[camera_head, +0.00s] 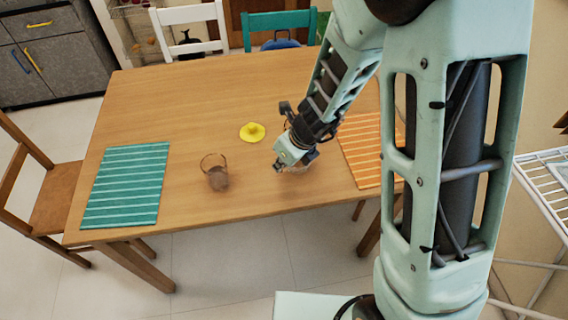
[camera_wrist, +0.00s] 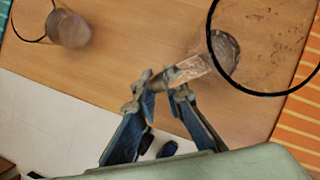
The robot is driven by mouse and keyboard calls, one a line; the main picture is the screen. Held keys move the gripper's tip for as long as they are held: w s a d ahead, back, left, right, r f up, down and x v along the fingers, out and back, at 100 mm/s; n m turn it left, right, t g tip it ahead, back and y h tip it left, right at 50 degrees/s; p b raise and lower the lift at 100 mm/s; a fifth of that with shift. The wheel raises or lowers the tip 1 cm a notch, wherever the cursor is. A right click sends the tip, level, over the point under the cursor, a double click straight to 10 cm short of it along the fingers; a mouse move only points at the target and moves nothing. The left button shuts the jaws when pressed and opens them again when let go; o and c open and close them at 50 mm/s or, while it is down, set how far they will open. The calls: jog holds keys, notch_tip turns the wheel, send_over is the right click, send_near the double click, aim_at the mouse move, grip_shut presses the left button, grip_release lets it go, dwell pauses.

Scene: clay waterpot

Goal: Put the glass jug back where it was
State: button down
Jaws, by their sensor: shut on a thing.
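The glass jug (camera_wrist: 228,52) is clear, with a thin dark rim ring, at the upper right of the wrist view. My gripper (camera_wrist: 160,82) is shut on a clear part at its side, apparently the handle. In the head view, my gripper (camera_head: 293,163) is above the table's near half, just left of the orange mat. It hides most of the jug there. I cannot tell whether the jug touches the table.
A brown vessel (camera_head: 217,180) with a thin dark ring stands left of my gripper on the table (camera_head: 190,105). A yellow knobbed piece (camera_head: 252,132) lies behind. A teal striped mat (camera_head: 125,187) is left; the orange striped mat (camera_head: 365,150) is right. Chairs surround the table.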

jog(key=c, duration=2.4)
grip_release()
jog(key=shift+f, duration=0.1)
jog(key=o, duration=0.4)
jog(key=shift+p+v, duration=3.45)
jog(key=shift+v, duration=2.75)
jog(key=shift+w+a, duration=0.1)
